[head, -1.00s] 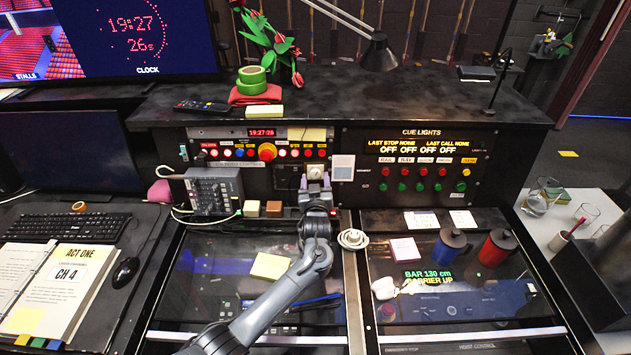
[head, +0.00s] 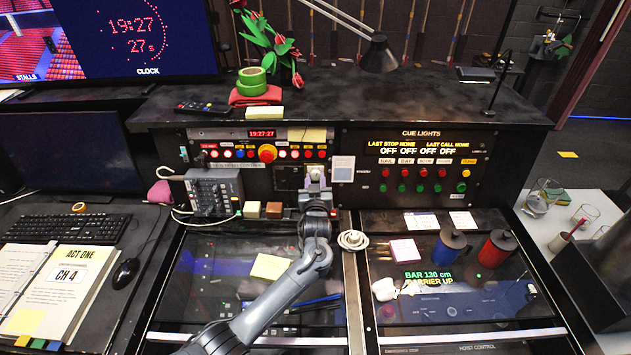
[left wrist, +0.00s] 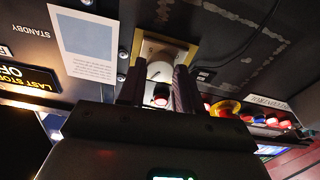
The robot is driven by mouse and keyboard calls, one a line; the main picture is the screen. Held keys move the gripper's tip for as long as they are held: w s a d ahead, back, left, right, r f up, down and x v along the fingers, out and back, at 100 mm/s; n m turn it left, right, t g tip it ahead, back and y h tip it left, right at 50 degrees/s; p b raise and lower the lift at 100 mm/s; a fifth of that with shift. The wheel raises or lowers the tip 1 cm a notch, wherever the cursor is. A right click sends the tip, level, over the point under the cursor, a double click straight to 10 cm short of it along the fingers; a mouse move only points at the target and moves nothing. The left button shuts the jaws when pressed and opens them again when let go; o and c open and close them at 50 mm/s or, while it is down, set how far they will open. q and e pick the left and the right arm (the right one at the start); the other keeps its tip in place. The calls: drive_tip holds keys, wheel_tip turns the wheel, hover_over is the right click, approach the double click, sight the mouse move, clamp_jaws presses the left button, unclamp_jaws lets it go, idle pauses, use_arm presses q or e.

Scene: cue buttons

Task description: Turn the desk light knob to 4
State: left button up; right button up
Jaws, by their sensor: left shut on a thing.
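The desk light knob (left wrist: 160,70) is pale and round, on a small brass-edged plate (left wrist: 147,47) in the left wrist view. In the head view the plate and the knob (head: 315,170) are at the middle of the console's upright panel. My left gripper (head: 316,182) reaches up to it from the front. In the left wrist view the fingers of my left gripper (left wrist: 157,88) lie on either side of the knob, shut on it. They hide its sides, and I cannot read its setting. My right gripper is not in view.
A white card (head: 343,168) is just right of the knob. A red round button (head: 267,152) and several small buttons are to its left. A grey box with cables (head: 213,192) stands further left. A white coiled item (head: 353,240) lies right of my arm.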

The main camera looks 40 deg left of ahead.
use_arm(q)
drive_tip(key=shift+r+m+h+p, duration=0.2)
drive_tip(key=shift+m+h+p, duration=0.1)
drive_tip(key=shift+m+p, duration=0.75)
drive_tip(key=m+p, duration=0.2)
drive_tip(key=m, duration=0.2)
drive_tip(key=shift+a+t+h+p, duration=0.1)
drive_tip(key=shift+t+h+p, duration=0.2)
drive_tip(key=shift+p, duration=0.1)
drive_tip(key=m+p, duration=0.3)
drive_tip(key=m, duration=0.2)
drive_tip(key=shift+h, duration=0.4)
drive_tip(key=shift+f+m, duration=0.1)
drive_tip(key=shift+m, duration=0.25)
drive_tip(key=o, duration=1)
drive_tip(key=shift+s, duration=0.1)
drive_tip(key=shift+o, duration=0.2)
